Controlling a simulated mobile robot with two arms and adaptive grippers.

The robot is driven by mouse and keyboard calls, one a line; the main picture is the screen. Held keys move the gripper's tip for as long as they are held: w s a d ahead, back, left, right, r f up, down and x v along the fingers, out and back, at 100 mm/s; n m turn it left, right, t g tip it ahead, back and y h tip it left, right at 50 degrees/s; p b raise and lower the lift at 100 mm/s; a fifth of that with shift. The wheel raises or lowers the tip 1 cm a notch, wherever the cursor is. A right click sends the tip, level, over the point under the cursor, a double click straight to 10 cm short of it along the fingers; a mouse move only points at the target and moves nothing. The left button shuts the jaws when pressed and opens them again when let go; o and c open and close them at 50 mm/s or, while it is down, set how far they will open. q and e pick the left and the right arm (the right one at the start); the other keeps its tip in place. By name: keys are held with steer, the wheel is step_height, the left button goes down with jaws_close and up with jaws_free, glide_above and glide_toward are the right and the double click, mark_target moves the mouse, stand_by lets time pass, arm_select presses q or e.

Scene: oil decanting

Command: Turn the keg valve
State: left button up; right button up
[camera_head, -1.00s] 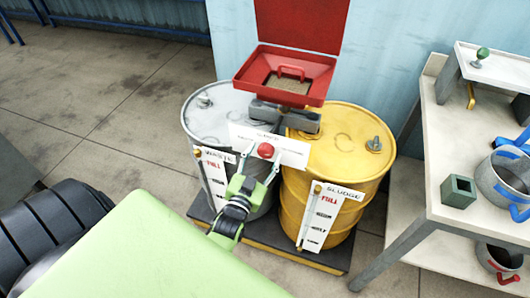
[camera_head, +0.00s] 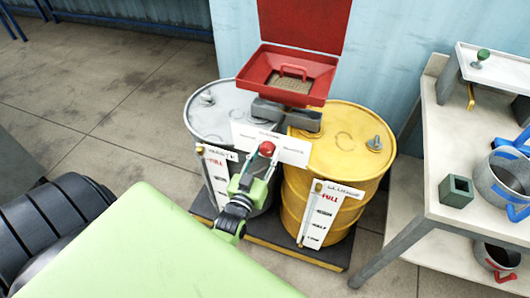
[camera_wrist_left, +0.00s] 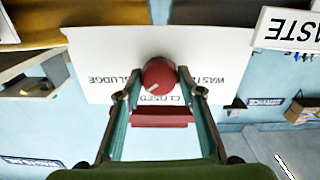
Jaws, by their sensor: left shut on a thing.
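The red keg valve knob (camera_head: 267,148) sits on a white label plate (camera_head: 293,155) at the front of the two drums, under the red funnel. In the left wrist view the round red valve knob (camera_wrist_left: 160,74) shows above a red bar between my fingers. A pale mark on its rim lies near the upside-down word CLOSED on the plate (camera_wrist_left: 105,60). SLUDGE and WASTE are printed to either side. My left gripper (camera_head: 262,163) is shut on the valve; it also shows in the left wrist view (camera_wrist_left: 160,100). My right gripper is not in view.
A grey waste drum (camera_head: 212,118) and a yellow sludge drum (camera_head: 335,170) carry level gauges. A red funnel (camera_head: 312,73) with an open lid stands above them. A workbench (camera_head: 433,180) with a green block (camera_head: 456,190) and a blue-handled pot (camera_head: 496,178) is at right.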

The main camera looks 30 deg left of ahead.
arm_select(q)
steer(key=n+p, duration=0.1)
steer(key=n, duration=0.3)
steer(key=shift+r+n, duration=0.15)
steer(key=shift+n, duration=0.15)
steer(key=n, duration=0.5)
steer(key=shift+w, duration=0.1)
steer(key=shift+n, duration=0.4)
steer(key=o, duration=1.1)
steer(key=shift+w, duration=0.1)
